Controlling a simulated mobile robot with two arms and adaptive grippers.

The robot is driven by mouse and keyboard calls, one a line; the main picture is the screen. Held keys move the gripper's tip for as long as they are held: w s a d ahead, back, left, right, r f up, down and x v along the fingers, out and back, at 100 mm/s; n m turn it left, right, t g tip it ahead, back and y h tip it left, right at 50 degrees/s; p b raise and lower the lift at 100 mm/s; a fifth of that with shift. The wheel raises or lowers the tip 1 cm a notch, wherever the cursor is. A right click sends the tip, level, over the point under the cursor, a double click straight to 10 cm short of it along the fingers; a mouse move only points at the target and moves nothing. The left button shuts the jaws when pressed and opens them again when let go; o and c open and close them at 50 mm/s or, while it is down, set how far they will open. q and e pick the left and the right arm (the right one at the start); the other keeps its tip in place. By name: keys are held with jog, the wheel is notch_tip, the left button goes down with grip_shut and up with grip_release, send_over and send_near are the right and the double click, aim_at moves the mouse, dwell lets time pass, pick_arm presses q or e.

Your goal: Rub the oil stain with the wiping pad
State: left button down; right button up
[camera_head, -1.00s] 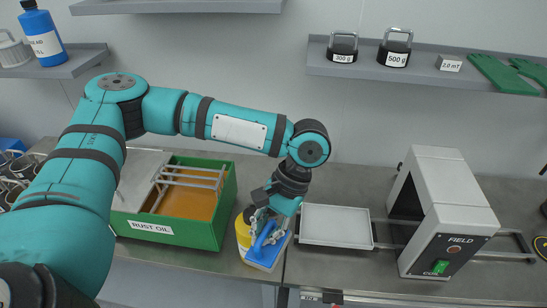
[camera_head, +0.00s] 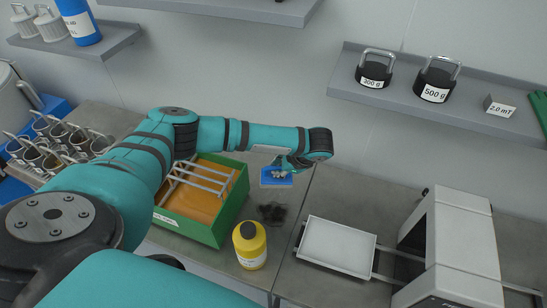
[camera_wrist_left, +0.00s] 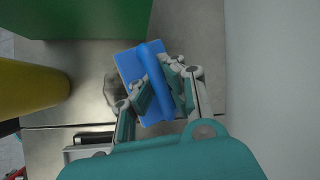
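The oil stain (camera_head: 272,213) is a dark patch on the grey bench, between the green box and the white tray. It shows partly in the left wrist view (camera_wrist_left: 110,88), beside the pad. The wiping pad (camera_head: 272,182) is blue with a raised handle and is behind the stain in the head view; the pad also shows in the left wrist view (camera_wrist_left: 130,66). My left gripper (camera_head: 283,172) has its fingers on either side of the pad's handle and is shut on it. I cannot tell whether the pad touches the bench. My right gripper is not in view.
A yellow bottle (camera_head: 250,246) stands just in front of the stain. The green rust oil box (camera_head: 238,200) is to the left. The white tray (camera_head: 338,246) and the field device (camera_head: 455,240) are to the right. A wall shelf (camera_head: 400,98) holds weights above.

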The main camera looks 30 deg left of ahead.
aim_at(273, 177)
pick_arm(q)
jog(key=shift+s+a+m+t, duration=0.2)
jog(key=shift+a+m+t, duration=0.1)
jog(key=shift+a, duration=0.4)
jog(key=shift+a+f, duration=0.15)
jog(key=shift+a, duration=0.05)
jog(key=shift+f, duration=0.25)
jog(key=f+b, duration=0.2)
jog(key=b, duration=0.1)
jog(key=f+b, duration=0.1)
jog(key=shift+w+d+f, duration=0.1)
jog(key=shift+w+f, duration=0.15)
jog(key=shift+w, duration=0.05)
jog(key=shift+f+b, duration=0.55)
jog(key=shift+b, duration=0.3)
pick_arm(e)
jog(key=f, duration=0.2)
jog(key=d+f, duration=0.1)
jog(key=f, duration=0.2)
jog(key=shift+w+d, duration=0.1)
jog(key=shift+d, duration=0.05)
pick_arm(q)
jog(key=shift+r, duration=0.1)
